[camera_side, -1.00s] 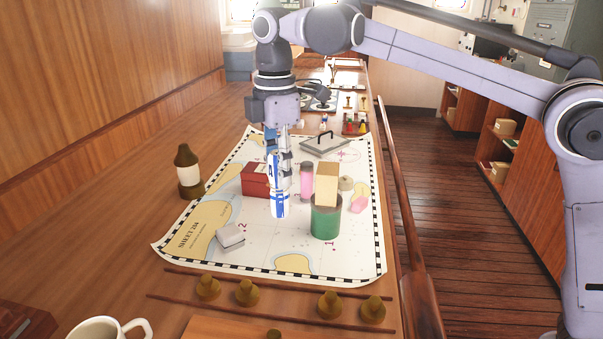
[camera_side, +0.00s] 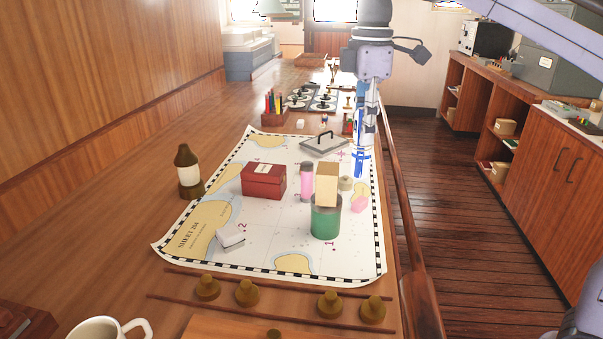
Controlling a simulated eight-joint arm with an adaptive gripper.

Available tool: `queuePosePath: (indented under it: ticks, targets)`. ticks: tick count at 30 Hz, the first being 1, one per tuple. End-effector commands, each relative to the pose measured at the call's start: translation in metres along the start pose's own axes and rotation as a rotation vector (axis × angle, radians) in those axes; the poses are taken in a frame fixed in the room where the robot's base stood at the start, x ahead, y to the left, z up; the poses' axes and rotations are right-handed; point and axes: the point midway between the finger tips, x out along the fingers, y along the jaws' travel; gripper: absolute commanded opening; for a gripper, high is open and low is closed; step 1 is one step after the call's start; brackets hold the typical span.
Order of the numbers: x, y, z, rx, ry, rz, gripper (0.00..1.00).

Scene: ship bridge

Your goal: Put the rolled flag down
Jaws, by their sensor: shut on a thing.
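The rolled flag (camera_side: 361,164) is white with blue marks. It hangs upright, shut in my gripper (camera_side: 367,128), over the right edge of the sea chart (camera_side: 280,225). Its upper part is partly hidden by the fingers. Its lower end shows just beyond the pink lump (camera_side: 359,204) and the small beige round thing (camera_side: 345,183). I cannot tell whether its lower end touches the chart or is above it.
A green tin (camera_side: 326,223) with a tan block (camera_side: 327,184), a pink cylinder (camera_side: 307,182) and a red box (camera_side: 263,181) stand on the chart. A wooden rail (camera_side: 400,200) runs along the right edge. The chart's front middle is mostly clear.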

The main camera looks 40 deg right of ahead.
Motion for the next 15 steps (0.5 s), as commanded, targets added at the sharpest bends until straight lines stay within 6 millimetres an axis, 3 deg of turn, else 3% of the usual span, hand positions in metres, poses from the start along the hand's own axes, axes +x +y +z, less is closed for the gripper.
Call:
queuePosePath:
  ticks: [1,6,15]
  targets:
    - [0.0,-0.002,0.021,0.057,0.0,0.0,0.01]
    - [0.005,-0.015,0.077,0.232,0.0,0.0,0.01]
    - [0.019,-0.041,0.139,0.452,0.0,0.0,0.01]
